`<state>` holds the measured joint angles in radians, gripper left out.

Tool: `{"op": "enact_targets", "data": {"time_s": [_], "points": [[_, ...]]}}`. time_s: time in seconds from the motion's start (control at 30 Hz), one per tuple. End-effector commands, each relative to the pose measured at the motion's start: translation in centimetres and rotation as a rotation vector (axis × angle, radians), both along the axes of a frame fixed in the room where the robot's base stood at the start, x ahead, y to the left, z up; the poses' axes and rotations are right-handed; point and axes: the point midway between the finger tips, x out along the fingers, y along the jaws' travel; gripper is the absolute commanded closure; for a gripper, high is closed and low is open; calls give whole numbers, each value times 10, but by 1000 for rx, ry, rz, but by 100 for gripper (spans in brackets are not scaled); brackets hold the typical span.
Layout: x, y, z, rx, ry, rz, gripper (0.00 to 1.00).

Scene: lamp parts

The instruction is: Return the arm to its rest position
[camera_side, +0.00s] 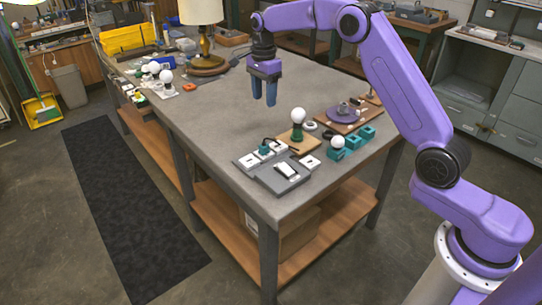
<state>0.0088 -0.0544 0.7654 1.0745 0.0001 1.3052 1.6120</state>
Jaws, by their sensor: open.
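My gripper (264,96) hangs above the grey table (205,120), fingers pointing down, open and empty. My purple arm arches from the right side over the table to it. A lamp (203,40) with a cream shade stands on a round wooden base at the back of the table, left of my gripper. A white bulb (298,116) stands upright in a green socket on a wooden board, below and right of my gripper. My fingers are apart from all of these parts.
A grey tray (273,176) with white pieces lies near the front corner. Teal holders (351,143), one with a bulb, sit to its right beside a wooden board (345,120) with a purple disc. More bulbs (165,76) and a yellow bin (120,40) stand back left. The table's middle is clear.

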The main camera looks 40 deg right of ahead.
Motion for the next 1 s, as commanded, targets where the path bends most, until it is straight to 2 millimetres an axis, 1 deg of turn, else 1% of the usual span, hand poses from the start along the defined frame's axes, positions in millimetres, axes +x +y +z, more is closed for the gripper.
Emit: {"op": "enact_targets", "data": {"time_s": [0.07, 0.17, 0.27, 0.3, 0.37, 0.5, 0.57, 0.6, 0.67, 0.7, 0.87, 1.0], "points": [[-4, 6, 4, 0, 0, 35, 46], [-14, 20, 10, 0, -1, 137, 46], [-34, 41, 18, 1, -4, 298, 46], [-44, 49, 21, 1, -5, 373, 46], [-59, 61, 25, 2, -7, 483, 46], [-99, 83, 33, 2, -10, 738, 46], [-118, 91, 35, 2, -12, 847, 46], [-131, 95, 37, 2, -13, 919, 46], [-151, 100, 39, 2, -15, 1028, 46], [-164, 103, 39, 2, -15, 1102, 46], [-221, 109, 41, 2, -20, 1392, 46], [-272, 105, 39, 1, -24, 1646, 46]]}}
